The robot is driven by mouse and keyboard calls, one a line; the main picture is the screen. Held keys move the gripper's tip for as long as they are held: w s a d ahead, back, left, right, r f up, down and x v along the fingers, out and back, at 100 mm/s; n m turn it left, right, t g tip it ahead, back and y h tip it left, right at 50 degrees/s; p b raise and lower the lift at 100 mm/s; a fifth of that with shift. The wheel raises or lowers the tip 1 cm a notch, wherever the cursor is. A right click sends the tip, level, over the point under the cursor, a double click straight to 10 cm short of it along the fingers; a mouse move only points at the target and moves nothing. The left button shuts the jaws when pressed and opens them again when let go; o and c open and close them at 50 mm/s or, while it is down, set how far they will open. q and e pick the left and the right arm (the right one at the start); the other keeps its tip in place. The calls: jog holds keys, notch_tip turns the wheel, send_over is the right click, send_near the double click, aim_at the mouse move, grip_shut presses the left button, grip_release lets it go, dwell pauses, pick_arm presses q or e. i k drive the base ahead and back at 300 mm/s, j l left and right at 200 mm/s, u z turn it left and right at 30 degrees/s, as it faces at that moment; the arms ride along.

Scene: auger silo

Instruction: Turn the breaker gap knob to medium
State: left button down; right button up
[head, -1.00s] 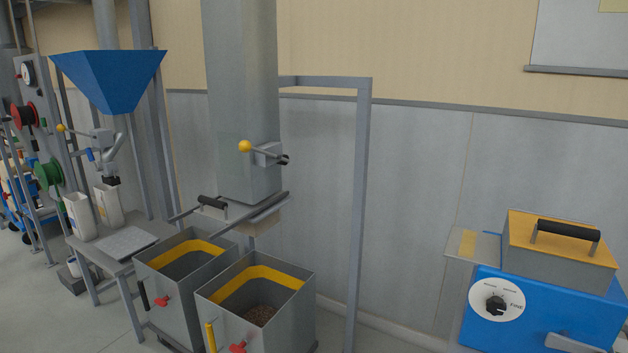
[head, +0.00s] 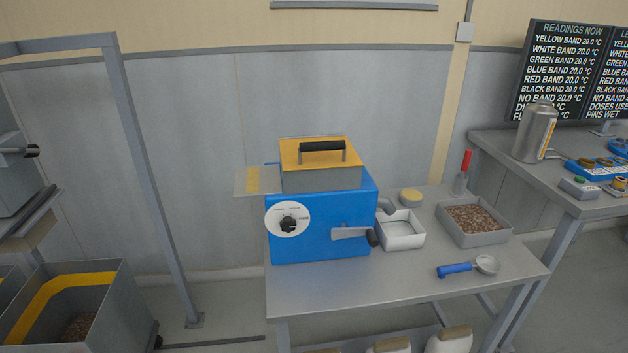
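The breaker is a blue box (head: 340,240) with a yellow-topped grey lid and a black handle. It stands on the left part of a grey metal table (head: 390,285). The gap knob (head: 288,223) is black and sits on a round white dial (head: 274,229) on the left of its front face. The dial has small lettering, too small to read surely. I cannot tell the knob's setting for certain. Neither of my grippers is in view.
A crank lever (head: 350,233) sticks out on the breaker's front right. A white tray (head: 402,243), a grain tray (head: 490,238) and a blue-handled scoop (head: 456,269) share the table. A grey frame post (head: 152,190) and a yellow-banded bin (head: 110,290) stand left.

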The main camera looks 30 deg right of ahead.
aim_at(288, 225)
jog(key=z, duration=1)
